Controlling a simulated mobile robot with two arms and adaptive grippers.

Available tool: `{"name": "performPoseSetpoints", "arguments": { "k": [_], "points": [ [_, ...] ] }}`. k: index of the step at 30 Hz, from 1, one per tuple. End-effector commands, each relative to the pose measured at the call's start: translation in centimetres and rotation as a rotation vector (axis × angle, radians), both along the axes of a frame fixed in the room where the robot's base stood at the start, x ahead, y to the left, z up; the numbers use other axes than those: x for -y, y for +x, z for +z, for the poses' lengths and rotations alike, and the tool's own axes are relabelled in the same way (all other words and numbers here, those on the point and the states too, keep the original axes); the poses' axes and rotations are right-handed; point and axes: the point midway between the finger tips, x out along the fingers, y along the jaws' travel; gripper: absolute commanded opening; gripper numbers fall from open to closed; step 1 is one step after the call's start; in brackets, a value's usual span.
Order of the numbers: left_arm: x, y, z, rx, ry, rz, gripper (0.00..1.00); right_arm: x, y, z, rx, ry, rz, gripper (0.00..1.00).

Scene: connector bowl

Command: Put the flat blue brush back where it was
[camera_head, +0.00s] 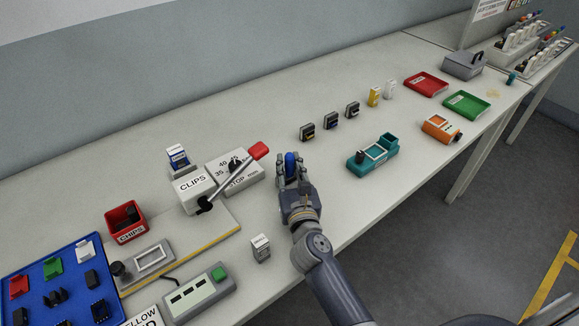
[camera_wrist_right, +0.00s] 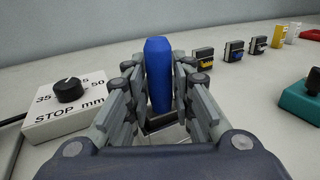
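The blue brush (camera_head: 291,161) stands about upright between the fingers of my right gripper (camera_head: 291,175), over the front middle of the table. In the right wrist view, the brush's blue handle (camera_wrist_right: 158,75) has a finger close on each side, and the fingers look closed on it. Its lower end is partly hidden by the gripper (camera_wrist_right: 158,85); I cannot tell whether it touches the table. A teal stand (camera_head: 374,154) with a square cup is to the right of the gripper. My left gripper is out of view.
Several small boxes (camera_head: 331,121) stand behind. Red (camera_head: 426,83) and green (camera_head: 466,103) trays are farther right. The table between gripper and teal stand is clear.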

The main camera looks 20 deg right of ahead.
Motion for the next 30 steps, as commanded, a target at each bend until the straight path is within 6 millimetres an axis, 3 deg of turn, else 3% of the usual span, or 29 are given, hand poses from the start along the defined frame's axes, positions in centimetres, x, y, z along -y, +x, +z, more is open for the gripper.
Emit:
{"name": "performPoseSetpoints", "arguments": {
  "k": [14,30],
  "points": [
    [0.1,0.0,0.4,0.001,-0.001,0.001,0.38,0.0,-0.2,0.5,-0.001,0.0,0.0,0.38],
    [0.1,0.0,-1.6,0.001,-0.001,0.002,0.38,-1.2,-9.7,0.1,-0.003,0.001,0.0,0.38]
  ]
}}
